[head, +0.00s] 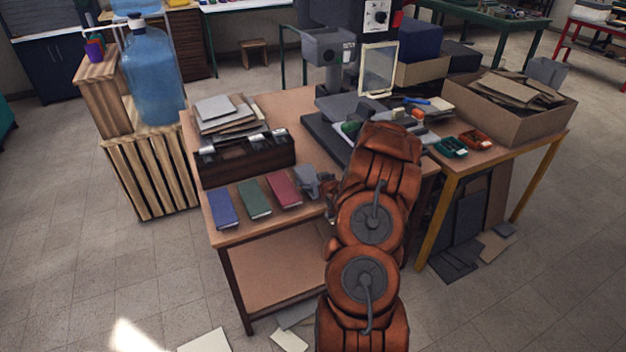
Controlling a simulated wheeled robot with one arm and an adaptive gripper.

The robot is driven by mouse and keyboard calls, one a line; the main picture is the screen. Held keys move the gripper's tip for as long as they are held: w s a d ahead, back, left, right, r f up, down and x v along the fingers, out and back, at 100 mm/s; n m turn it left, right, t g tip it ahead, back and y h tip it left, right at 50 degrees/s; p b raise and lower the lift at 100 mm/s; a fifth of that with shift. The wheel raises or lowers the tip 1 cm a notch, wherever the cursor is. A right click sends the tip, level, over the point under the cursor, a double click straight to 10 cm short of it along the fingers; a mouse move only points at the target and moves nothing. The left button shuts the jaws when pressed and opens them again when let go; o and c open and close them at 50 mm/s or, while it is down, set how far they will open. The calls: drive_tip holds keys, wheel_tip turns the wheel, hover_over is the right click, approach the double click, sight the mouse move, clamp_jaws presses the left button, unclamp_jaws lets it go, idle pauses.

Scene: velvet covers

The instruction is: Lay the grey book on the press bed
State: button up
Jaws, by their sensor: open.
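Blue (222,208), green (254,199) and red (283,190) books lie in a row on the front left of the brown table. The press (333,57) stands at the back of the table. A dark grey flat slab (323,138), seemingly its bed, lies in front of it, partly hidden by my arm.
A dark box (247,161) with papers behind it stands behind the books. Green (450,148) and orange (476,140) trays and a cardboard box (510,118) of sheets are at right. A water bottle (152,75) stands left of the table.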

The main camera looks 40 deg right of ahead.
drive_tip(key=shift+s+a+r+b, duration=0.1)
drive_tip(key=shift+s+r+b, duration=0.05)
drive_tip(key=shift+s+b, duration=0.25)
drive_tip(key=shift+a+r+b+v, duration=0.15)
drive_tip(key=shift+b+v, duration=0.3)
drive_tip(key=shift+v, duration=1.3)
drive_tip(key=shift+a+r+b+v, duration=0.1)
drive_tip(key=shift+b+v, duration=0.35)
drive_tip(key=shift+v, duration=1.25)
